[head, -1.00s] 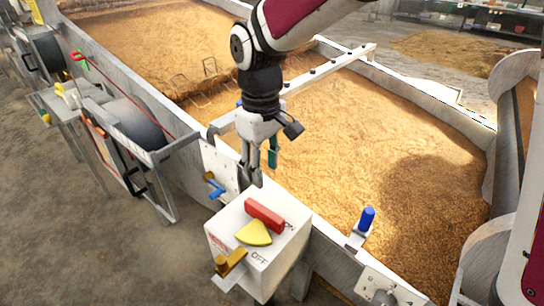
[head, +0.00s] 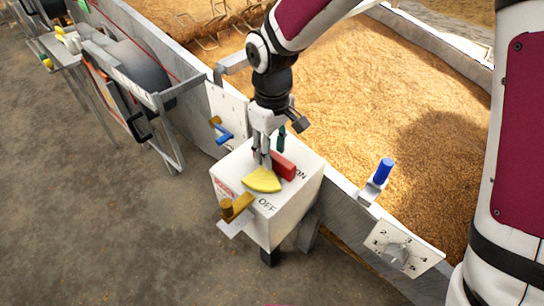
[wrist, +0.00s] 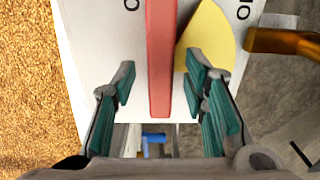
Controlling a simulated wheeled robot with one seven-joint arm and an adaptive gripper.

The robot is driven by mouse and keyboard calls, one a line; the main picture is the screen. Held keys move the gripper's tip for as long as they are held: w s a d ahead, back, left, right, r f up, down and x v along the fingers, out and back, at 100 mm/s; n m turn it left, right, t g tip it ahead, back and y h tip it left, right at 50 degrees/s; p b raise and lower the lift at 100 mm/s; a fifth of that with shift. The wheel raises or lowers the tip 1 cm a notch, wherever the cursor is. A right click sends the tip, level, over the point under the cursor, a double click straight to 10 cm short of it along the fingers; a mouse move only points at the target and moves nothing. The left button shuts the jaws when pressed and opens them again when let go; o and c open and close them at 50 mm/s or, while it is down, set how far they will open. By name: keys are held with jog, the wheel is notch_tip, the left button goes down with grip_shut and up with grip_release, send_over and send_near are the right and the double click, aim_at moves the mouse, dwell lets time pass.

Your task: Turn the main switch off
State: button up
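The main switch is a white box (head: 292,203) with a red bar handle (head: 284,167) on top. A yellow wedge (head: 262,181) lies beside the bar, and ON and OFF are printed on the top face. My gripper (head: 263,160) points down over the box, close to the red bar and wedge. In the wrist view the fingers of my gripper (wrist: 161,75) are apart. The red bar (wrist: 161,55) shows between them, with the yellow wedge (wrist: 208,40) at the right finger. I cannot tell whether either finger touches the bar.
A brass-coloured latch (head: 236,207) juts from the box's front. A blue-handled valve (head: 221,131) is to its left. A blue knob (head: 383,171) and numbered dial (head: 397,255) stand to its right. The grain bed (head: 375,95) lies behind; the floor in front is open.

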jog(key=shift+f, duration=0.75)
grip_shut()
